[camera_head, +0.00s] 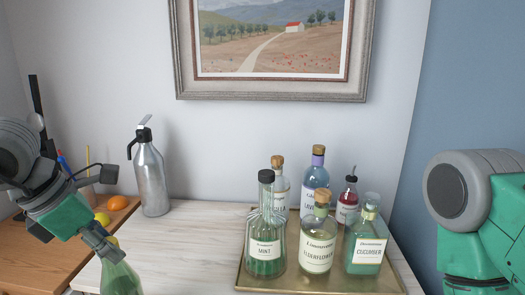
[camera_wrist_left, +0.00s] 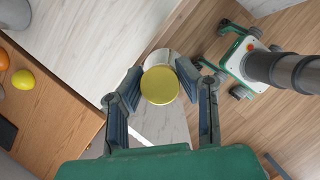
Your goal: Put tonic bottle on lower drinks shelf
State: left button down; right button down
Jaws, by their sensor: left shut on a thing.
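A green glass bottle (camera_head: 121,279) with a yellow cap hangs below my left gripper (camera_head: 106,245) at the lower left of the head view. Its lower part is cut off by the frame edge, and no label shows. In the left wrist view my left gripper's two fingers (camera_wrist_left: 162,88) stand either side of the round yellow cap (camera_wrist_left: 160,85), seen from above. The gripper is shut on the bottle. A pale marble-like surface (camera_wrist_left: 165,125) shows below it, and I cannot tell whether this is the lower drinks shelf. My right gripper is out of view.
A brass tray (camera_head: 310,287) with several labelled bottles stands on the right of the pale worktop (camera_head: 190,235). A silver siphon (camera_head: 151,180) stands at the back left. A wooden counter (camera_head: 40,262) holds an orange (camera_head: 117,203) and yellow fruit. The worktop's middle is clear.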

aim_at(125, 292)
pick_arm(q)
jog(key=f+m+g, duration=0.1)
jog(key=f+m, duration=0.2)
jog(key=m, duration=0.1)
jog(key=d+f+m+g, duration=0.1)
jog(key=f+m+g, duration=0.1)
jog(key=f+m, duration=0.1)
jog(key=s+f+m+g+h+b, duration=0.1)
jog(key=f+m, duration=0.2)
jog(key=m, duration=0.2)
jog(key=shift+s+d+f+m+g, duration=0.1)
jog(key=shift+d+f+m+g, duration=0.05)
jog(key=shift+m+g, duration=0.2)
jog(key=s+d+f+m+g+y+b, duration=0.1)
jog(key=s+f+m+g+y, duration=0.2)
jog(key=f+m, duration=0.8)
jog(key=m+y, duration=0.1)
jog(key=m, duration=0.2)
jog(key=shift+s+d, duration=0.15)
jog(key=shift+s, duration=0.25)
jog(key=shift+f+m+g, duration=0.1)
jog(key=shift+m+g, duration=0.15)
